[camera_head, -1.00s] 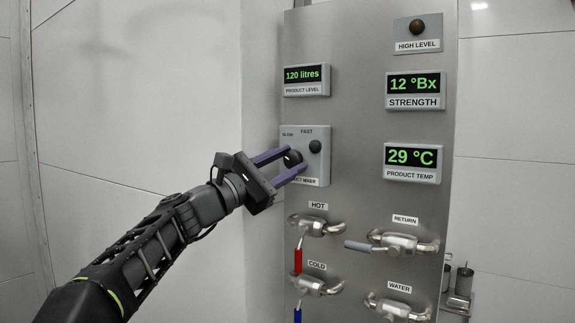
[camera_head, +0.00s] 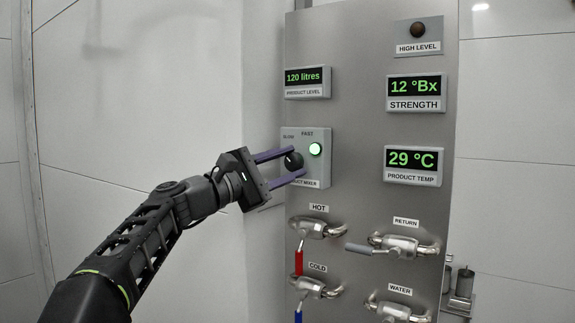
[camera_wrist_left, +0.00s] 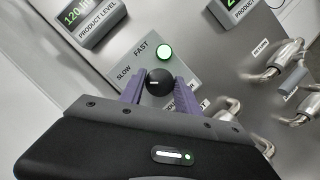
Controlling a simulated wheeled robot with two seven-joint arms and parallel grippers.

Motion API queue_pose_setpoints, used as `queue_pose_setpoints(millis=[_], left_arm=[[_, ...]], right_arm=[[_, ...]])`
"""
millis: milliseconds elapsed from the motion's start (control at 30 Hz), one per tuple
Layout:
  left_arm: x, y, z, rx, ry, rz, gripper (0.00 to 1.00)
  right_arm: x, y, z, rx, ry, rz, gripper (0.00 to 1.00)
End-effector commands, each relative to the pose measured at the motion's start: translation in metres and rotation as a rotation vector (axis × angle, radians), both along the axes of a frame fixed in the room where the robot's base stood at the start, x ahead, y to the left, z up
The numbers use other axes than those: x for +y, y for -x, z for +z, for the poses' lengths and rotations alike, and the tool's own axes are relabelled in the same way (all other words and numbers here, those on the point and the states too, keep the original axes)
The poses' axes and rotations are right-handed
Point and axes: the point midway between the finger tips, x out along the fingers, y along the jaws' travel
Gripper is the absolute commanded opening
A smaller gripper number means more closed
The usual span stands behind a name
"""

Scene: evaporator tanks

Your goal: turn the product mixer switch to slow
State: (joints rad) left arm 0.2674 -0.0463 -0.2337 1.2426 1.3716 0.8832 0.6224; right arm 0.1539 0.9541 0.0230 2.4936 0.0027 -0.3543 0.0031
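The product mixer switch is a black round knob (camera_head: 293,160) on a grey plate marked SLOW and FAST (camera_head: 318,172). A green lamp (camera_head: 315,150) beside it is lit. My left gripper (camera_head: 300,161) has its two purple fingers on either side of the knob. My right gripper is in neither view.
On the steel panel (camera_head: 355,110), a litres display (camera_head: 306,82) is above the switch. Strength (camera_head: 416,91) and temperature (camera_head: 413,165) displays are to the right. Below are the hot valve (camera_head: 316,228), cold valve (camera_head: 317,286) and return valve (camera_head: 402,244).

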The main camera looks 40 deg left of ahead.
Motion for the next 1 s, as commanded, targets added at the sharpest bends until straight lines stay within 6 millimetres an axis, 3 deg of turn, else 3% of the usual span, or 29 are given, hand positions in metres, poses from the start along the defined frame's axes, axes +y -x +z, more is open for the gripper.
queue_pose_setpoints(millis=[233, 567, 1000], left_arm=[[0.0, 0.0, 0.0, 0.0, 0.001, 0.0, 0.59], [0.001, 0.003, -0.002, 0.0, 0.001, 0.0, 0.59], [0.02, 0.061, -0.016, -0.001, 0.001, 0.002, 0.59]], right_arm=[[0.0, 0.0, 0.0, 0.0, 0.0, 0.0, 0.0], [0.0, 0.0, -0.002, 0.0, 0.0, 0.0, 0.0], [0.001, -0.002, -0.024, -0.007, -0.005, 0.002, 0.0]])
